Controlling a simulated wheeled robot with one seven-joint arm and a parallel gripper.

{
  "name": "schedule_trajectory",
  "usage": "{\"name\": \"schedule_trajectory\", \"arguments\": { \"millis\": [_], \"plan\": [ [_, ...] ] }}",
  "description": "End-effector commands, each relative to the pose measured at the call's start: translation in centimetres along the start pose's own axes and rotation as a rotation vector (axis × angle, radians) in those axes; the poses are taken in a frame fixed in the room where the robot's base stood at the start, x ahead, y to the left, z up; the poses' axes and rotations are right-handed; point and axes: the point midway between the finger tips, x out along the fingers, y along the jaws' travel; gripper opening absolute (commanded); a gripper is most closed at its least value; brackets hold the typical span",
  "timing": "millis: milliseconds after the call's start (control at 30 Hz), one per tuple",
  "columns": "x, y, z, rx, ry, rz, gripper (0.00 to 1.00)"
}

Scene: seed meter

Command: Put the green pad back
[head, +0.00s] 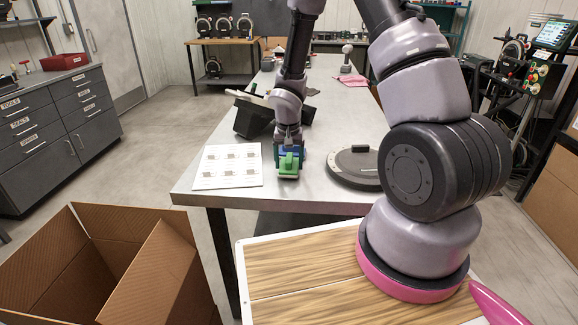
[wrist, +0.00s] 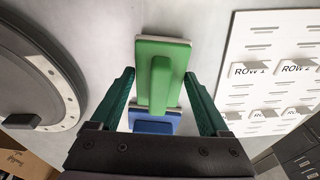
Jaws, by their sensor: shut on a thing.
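The green pad (wrist: 177,60) is a flat green block with a raised ridge along its middle and a pale underside. My gripper (wrist: 159,74) has its teal fingers on both sides of the pad, shut on it. In the head view the green pad (head: 289,164) is under my gripper (head: 289,152), near the front edge of the steel table (head: 330,205). A blue piece with a pale edge (wrist: 152,127) shows beside the green pad, nearer my palm and partly hidden. I cannot tell whether the two touch, or whether the green pad touches the table.
A white board (head: 228,180) marked with rows and small holders lies left of my gripper. A dark round plate with a knob (head: 352,168) lies to the right. A black tilted bin (head: 254,118) stands behind. An open cardboard box (head: 60,270) stands on the floor at the left front.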

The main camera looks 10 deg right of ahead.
Motion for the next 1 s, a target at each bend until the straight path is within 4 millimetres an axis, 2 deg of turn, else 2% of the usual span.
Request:
{"name": "schedule_trajectory", "arguments": {
  "millis": [133,167,300,333,367,400,633,733,867,1000],
  "plan": [
    [1.3,0.0,0.2,-0.001,-0.001,0.001,0.27],
    [1.4,0.0,0.2,-0.001,0.000,0.001,0.19],
    [1.4,0.0,0.2,0.000,-0.001,0.000,0.19],
    [1.4,0.0,0.2,0.000,-0.001,0.001,0.83],
    [1.4,0.0,0.2,0.000,-0.001,0.001,0.95],
    [1.4,0.0,0.2,0.000,-0.001,0.001,1.00],
    [1.2,0.0,0.2,0.000,0.000,0.000,1.00],
    [0.6,0.0,0.1,0.002,0.002,-0.002,1.00],
    [-1.5,0.0,0.0,0.003,0.005,-0.003,1.00],
    [-4.6,0.0,0.0,0.004,0.005,-0.003,1.00]
  ]
}}
